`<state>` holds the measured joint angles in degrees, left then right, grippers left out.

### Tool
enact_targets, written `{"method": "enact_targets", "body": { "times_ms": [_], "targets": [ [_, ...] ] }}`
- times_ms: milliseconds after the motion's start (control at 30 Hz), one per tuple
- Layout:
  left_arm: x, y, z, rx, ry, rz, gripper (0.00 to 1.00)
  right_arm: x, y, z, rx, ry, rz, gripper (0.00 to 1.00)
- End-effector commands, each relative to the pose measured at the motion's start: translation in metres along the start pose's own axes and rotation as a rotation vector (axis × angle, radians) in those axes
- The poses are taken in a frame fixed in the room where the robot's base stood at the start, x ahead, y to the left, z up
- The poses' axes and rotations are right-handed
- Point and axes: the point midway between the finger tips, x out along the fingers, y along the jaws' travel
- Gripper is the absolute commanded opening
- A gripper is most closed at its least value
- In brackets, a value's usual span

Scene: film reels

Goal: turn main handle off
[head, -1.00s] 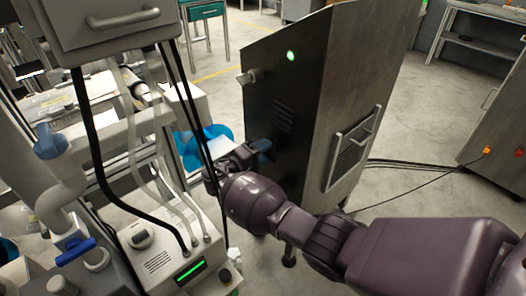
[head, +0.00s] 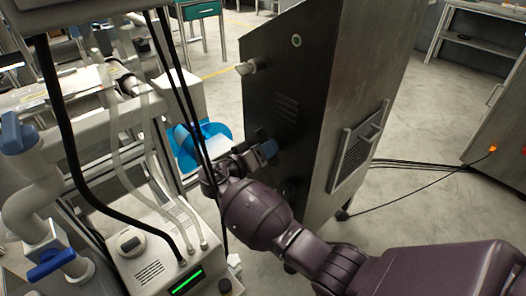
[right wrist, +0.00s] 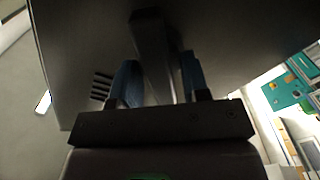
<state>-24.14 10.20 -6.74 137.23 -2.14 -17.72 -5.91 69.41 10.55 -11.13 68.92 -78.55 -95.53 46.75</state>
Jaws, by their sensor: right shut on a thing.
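A tall metal cabinet (head: 372,75) stands in the middle of the head view, with a dark front panel (head: 268,95). My right gripper (head: 268,149) is at this panel, below its slotted vent. In the right wrist view, its blue fingers (right wrist: 160,82) are shut around a dark grey bar, the main handle (right wrist: 152,40). In the head view the gripper hides the handle. A round lamp (head: 296,41) near the top of the panel shows a pale ring with no bright glow. My left gripper is not in view.
A pale knob (head: 247,67) sticks out at the panel's upper left. A white machine (head: 150,262) with hoses and black cables stands close on the left. Cables (head: 420,168) lie on the floor to the right of the cabinet.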

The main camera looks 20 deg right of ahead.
Motion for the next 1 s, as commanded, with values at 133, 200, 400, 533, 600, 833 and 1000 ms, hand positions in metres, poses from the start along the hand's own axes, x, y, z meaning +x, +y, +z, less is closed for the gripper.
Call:
{"method": "enact_targets", "body": {
  "times_ms": [133, 200, 400, 533, 600, 833, 1000],
  "targets": [
    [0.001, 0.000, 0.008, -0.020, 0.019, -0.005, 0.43, -0.002, -0.005, 0.008, 0.133, -0.004, -0.005, 0.19],
    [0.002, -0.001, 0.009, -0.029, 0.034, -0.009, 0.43, -0.002, -0.005, 0.007, 0.201, -0.004, -0.004, 0.19],
    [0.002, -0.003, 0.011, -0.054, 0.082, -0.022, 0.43, -0.002, -0.005, 0.007, 0.379, -0.004, -0.003, 0.19],
    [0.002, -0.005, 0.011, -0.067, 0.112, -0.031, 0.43, -0.001, -0.004, 0.006, 0.480, -0.003, -0.003, 0.19],
    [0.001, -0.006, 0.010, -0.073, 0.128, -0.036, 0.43, -0.001, -0.004, 0.005, 0.528, -0.003, -0.002, 0.19],
    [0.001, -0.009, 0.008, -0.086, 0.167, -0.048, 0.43, -0.002, -0.002, 0.003, 0.642, -0.003, -0.002, 0.19],
    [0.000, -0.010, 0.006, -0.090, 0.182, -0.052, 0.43, -0.001, -0.002, 0.002, 0.686, -0.002, -0.002, 0.19]
  ]
}}
